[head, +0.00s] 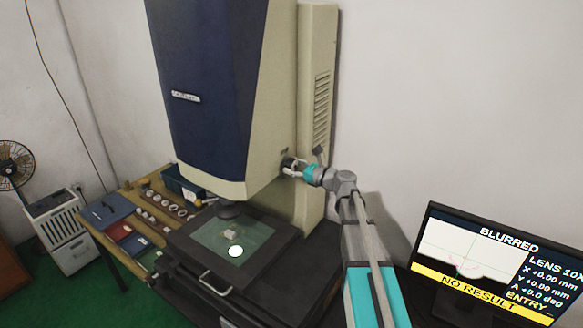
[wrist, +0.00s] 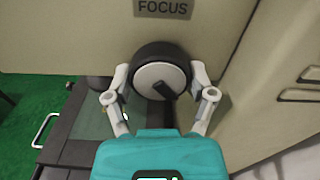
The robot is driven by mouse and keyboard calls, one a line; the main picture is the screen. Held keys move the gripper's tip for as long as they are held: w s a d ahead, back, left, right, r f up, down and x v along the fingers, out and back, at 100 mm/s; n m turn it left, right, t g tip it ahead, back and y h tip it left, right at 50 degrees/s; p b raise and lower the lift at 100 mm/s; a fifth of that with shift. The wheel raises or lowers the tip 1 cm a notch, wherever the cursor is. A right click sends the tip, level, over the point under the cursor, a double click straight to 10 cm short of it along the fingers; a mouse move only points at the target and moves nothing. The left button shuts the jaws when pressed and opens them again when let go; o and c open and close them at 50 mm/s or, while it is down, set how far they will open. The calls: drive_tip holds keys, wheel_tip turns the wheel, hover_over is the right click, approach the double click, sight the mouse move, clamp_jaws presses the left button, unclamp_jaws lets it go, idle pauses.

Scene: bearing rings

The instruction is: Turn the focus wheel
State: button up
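The focus wheel (wrist: 150,79) is a black-rimmed round knob with a pale face and a dark handle or pointer toward its lower right. It sits on the machine's side under a FOCUS label (wrist: 164,7). My gripper (wrist: 160,76) has one finger on each side of the wheel, with no clear gap at the rim, so it looks shut on it. In the head view my gripper (head: 294,168) meets the machine's right side and partly hides the wheel. The monitor (head: 492,262) reads BLURRED, LENS 10X and NO RESULT.
The measuring machine (head: 212,85) stands above a stage (head: 206,238) with a small part and a bright light spot. A workbench with rings and a blue folder (head: 107,211) is at left. A vented column (head: 318,110) stands close behind my gripper.

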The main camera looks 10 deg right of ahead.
drive_tip(key=c, duration=0.5)
drive_tip(key=shift+o, duration=0.2)
drive_tip(key=shift+n, duration=0.3)
drive_tip(key=shift+n, duration=1.2)
drive_tip(key=o, duration=1.1)
drive_tip(key=shift+d, duration=0.1)
